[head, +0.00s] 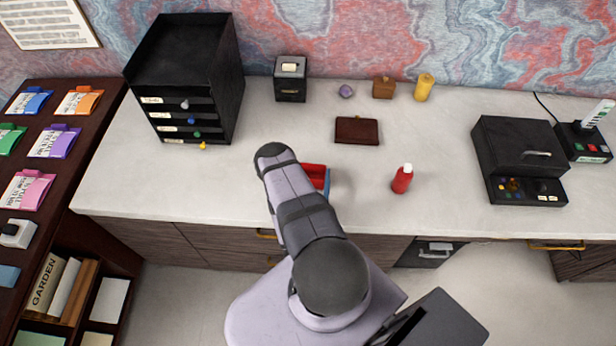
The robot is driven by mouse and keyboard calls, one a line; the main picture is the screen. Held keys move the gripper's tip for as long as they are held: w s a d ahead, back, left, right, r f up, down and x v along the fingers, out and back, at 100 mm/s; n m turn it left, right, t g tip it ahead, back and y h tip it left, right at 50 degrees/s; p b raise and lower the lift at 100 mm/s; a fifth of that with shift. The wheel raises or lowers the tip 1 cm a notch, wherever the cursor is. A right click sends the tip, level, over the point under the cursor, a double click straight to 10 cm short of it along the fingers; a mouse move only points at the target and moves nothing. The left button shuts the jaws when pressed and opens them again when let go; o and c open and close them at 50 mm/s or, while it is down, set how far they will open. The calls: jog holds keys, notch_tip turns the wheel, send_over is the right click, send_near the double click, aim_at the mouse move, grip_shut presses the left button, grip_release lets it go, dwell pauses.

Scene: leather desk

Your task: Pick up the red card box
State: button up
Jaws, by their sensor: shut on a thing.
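A red box-like thing with a blue edge (316,174) shows just right of my arm on the white desk top. It is likely the red card box, but my arm covers its left part. My gripper is hidden behind my own arm, so its fingers and any contact with the box cannot be seen. I cannot tell whether the box rests on the desk or is raised.
A red bottle with a white cap (402,179) stands right of the box. A dark brown wallet-like case (357,131) lies behind it. A black drawer tower (190,80) stands at left, a black box unit (518,160) at right.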

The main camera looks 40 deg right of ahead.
notch_tip(320, 180, up, 10)
jog(key=p, duration=0.5)
jog(key=shift+f+p, duration=0.2)
jog(key=shift+p, duration=0.1)
